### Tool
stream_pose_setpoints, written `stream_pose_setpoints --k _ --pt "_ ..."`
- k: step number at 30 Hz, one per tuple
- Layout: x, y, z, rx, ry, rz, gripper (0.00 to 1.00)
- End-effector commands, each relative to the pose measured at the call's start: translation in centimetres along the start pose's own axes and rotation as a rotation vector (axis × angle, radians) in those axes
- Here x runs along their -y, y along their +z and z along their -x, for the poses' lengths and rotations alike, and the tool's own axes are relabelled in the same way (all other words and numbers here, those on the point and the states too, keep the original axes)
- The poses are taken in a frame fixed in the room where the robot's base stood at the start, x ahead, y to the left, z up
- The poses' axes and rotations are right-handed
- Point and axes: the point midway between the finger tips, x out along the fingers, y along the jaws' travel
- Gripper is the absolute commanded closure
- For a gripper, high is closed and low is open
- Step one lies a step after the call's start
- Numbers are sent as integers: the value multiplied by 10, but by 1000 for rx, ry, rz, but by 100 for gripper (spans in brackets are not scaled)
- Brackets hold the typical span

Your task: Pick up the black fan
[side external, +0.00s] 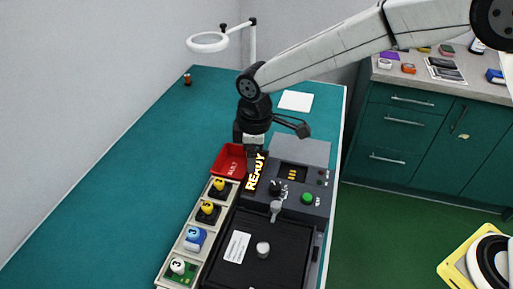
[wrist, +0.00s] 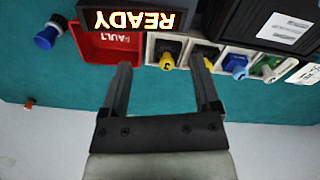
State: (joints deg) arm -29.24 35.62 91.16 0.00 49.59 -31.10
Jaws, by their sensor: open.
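Two black square parts with yellow tops stand in the rack's compartments nearest the red bin; they look like the black fans. In the side view one (side external: 219,186) is farther back and the other (side external: 208,209) nearer. In the wrist view one (wrist: 167,56) lies between my fingertips in the picture, and the other (wrist: 206,54) is by the right fingertip. My gripper (wrist: 160,68) is open and empty. In the side view my gripper (side external: 251,145) hangs near the red bin, above the rack's far end. I cannot tell its exact height.
A red bin marked FAULT (side external: 229,160) adjoins the rack (side external: 163,273). A lit READY sign (side external: 257,172) stands close to my gripper. A blue part (side external: 195,238) and a green board (side external: 180,270) fill other compartments. The dark test station (side external: 225,275) is right; bare teal bench lies left.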

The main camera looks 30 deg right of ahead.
Motion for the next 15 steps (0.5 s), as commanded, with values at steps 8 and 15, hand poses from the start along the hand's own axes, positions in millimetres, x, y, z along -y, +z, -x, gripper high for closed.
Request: stream_pose_setpoints --k 8,15 --pt "46 -73 -14 32 -30 281 20" --pt "69 -99 -19 46 -42 397 20"
